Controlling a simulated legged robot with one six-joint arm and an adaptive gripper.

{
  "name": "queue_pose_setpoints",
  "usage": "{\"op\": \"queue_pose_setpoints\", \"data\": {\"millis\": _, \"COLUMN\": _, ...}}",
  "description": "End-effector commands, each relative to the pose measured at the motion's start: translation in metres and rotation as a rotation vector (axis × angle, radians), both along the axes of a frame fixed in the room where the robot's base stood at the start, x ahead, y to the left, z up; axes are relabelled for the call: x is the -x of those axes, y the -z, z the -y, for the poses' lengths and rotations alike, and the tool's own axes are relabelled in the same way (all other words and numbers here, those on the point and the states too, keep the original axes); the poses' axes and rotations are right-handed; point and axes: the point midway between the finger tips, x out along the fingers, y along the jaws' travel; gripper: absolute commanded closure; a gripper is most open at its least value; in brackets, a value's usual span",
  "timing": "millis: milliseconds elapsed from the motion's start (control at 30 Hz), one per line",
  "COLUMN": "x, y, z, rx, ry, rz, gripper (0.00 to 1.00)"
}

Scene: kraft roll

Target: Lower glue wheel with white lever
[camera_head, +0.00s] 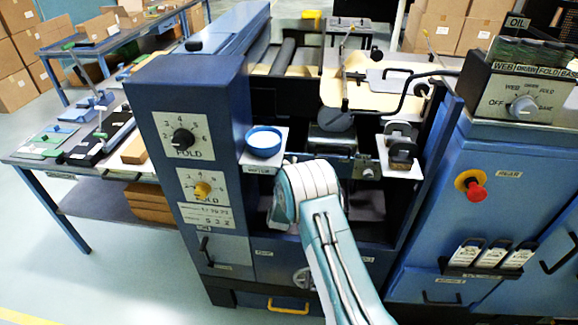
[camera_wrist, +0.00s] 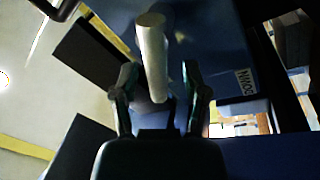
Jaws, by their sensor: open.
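The white lever (camera_wrist: 152,55) shows in the wrist view as a pale round bar with its end toward the camera. My gripper (camera_wrist: 161,85) is open, with one dark finger on each side of the lever's line. A gap shows between the lever and each finger, and I cannot tell how deep it sits between them. In the head view my arm reaches into the blue machine (camera_head: 185,85) and hides the gripper and the lever. A grey disc (camera_head: 338,121) stands above a metal roller there; I cannot tell whether it is the glue wheel.
A "DOWN" label (camera_wrist: 244,81) is on the blue panel right of the lever. A blue bowl (camera_head: 264,141) sits on a small shelf left of my arm. A right cabinet (camera_head: 460,215) carries a red button (camera_head: 475,190). A workbench (camera_head: 60,165) stands at left; floor is clear at lower left.

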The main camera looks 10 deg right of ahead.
Motion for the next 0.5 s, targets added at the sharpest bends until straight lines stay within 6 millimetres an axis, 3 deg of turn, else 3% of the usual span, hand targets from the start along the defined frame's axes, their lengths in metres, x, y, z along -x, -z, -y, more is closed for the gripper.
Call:
{"op": "queue_pose_setpoints", "data": {"millis": 100, "x": 0.0002, "y": 0.0, "z": -0.0001, "rx": 0.0, "ry": 0.0, "rz": 0.0, "gripper": 0.46}}
{"op": "queue_pose_setpoints", "data": {"millis": 200, "x": 0.0003, "y": 0.0001, "z": 0.0001, "rx": 0.0, "ry": 0.0, "rz": 0.0, "gripper": 0.91}}
{"op": "queue_pose_setpoints", "data": {"millis": 233, "x": 0.0003, "y": 0.0001, "z": 0.0001, "rx": 0.0, "ry": 0.0, "rz": 0.0, "gripper": 1.0}}
{"op": "queue_pose_setpoints", "data": {"millis": 500, "x": -0.0002, "y": 0.001, "z": 0.0005, "rx": 0.001, "ry": 0.001, "rz": -0.002, "gripper": 1.0}}
